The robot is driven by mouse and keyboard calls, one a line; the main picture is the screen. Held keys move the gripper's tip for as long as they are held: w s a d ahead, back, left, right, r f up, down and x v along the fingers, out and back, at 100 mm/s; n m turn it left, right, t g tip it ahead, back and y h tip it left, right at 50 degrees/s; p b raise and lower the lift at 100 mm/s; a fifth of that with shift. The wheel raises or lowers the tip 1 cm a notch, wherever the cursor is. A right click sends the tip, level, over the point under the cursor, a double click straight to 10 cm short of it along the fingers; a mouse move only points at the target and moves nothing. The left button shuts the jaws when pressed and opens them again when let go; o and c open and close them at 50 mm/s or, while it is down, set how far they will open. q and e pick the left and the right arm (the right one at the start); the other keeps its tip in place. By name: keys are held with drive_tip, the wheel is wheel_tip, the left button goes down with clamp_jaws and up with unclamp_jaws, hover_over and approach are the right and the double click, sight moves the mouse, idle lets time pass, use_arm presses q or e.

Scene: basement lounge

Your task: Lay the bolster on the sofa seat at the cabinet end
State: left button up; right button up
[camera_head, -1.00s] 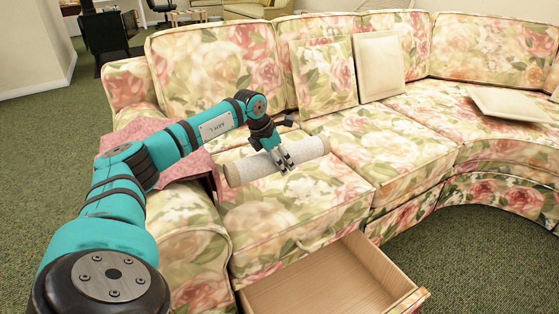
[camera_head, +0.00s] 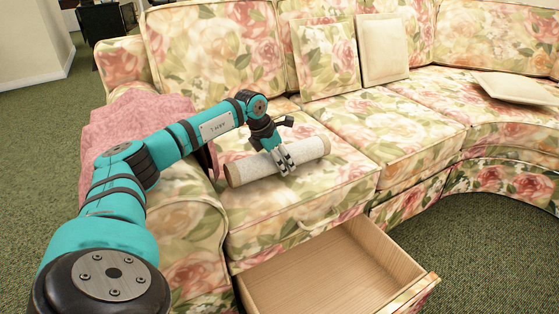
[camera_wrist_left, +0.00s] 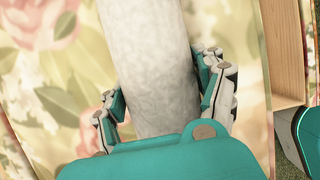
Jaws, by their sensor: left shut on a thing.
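The bolster (camera_head: 248,170) is a pale cream roll at the near left end of the floral sofa (camera_head: 350,190). My left gripper (camera_head: 286,160) is shut around its middle from above. In the left wrist view the bolster (camera_wrist_left: 155,70) runs between both fingers of the left gripper (camera_wrist_left: 165,100). The bolster lies level, over or on the left seat cushion (camera_head: 270,215); I cannot tell whether it touches. My right gripper is not in view. No cabinet is clearly identifiable.
An open, empty wooden drawer (camera_head: 335,275) juts out below the seat. A pink blanket (camera_head: 130,120) hangs over the left armrest. A floral cushion (camera_head: 325,57) and a cream cushion (camera_head: 382,50) lean on the backrest; another cream cushion (camera_head: 515,87) lies flat at right.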

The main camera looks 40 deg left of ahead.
use_arm(q)
drive_tip(key=shift+f, duration=0.1)
drive_tip(key=o, duration=1.5)
drive_tip(key=v, duration=1.2)
drive_tip(key=shift+f, duration=0.1)
